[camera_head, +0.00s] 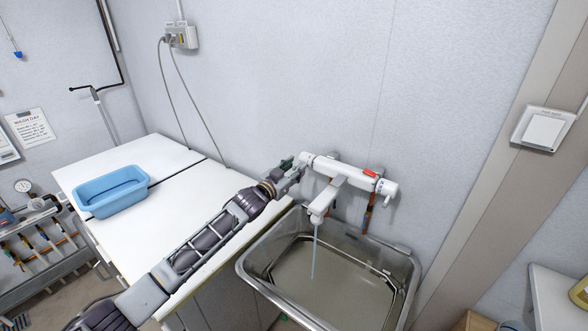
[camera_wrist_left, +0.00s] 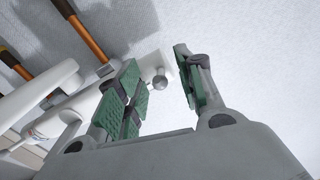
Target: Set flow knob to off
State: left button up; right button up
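A white wall-mounted faucet bar (camera_head: 340,172) sits above the metal basin (camera_head: 330,281). Its spout (camera_head: 322,203) lets a thin stream of water (camera_head: 314,252) fall into the basin. My left gripper (camera_head: 296,167) is at the bar's left end, which it partly hides. In the left wrist view its green-padded fingers are apart (camera_wrist_left: 157,86). A small grey round knob (camera_wrist_left: 160,82) at the bar's end shows between them, seemingly touching neither; I cannot tell its depth or setting. The bar's right end has another small lever (camera_head: 388,197). My right gripper is not in view.
A white counter (camera_head: 195,193) with a blue tub (camera_head: 112,191) lies left of the basin, under my left arm. Copper-coloured pipes (camera_wrist_left: 82,32) run up to the bar. A red piece (camera_head: 370,173) sits on the bar's right half. The wall stands close behind.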

pick_arm(q)
jog(key=shift+c, duration=0.7)
grip_shut()
jog(key=shift+f+b, duration=0.15)
jog(key=shift+b, duration=0.25)
dwell(0.7)
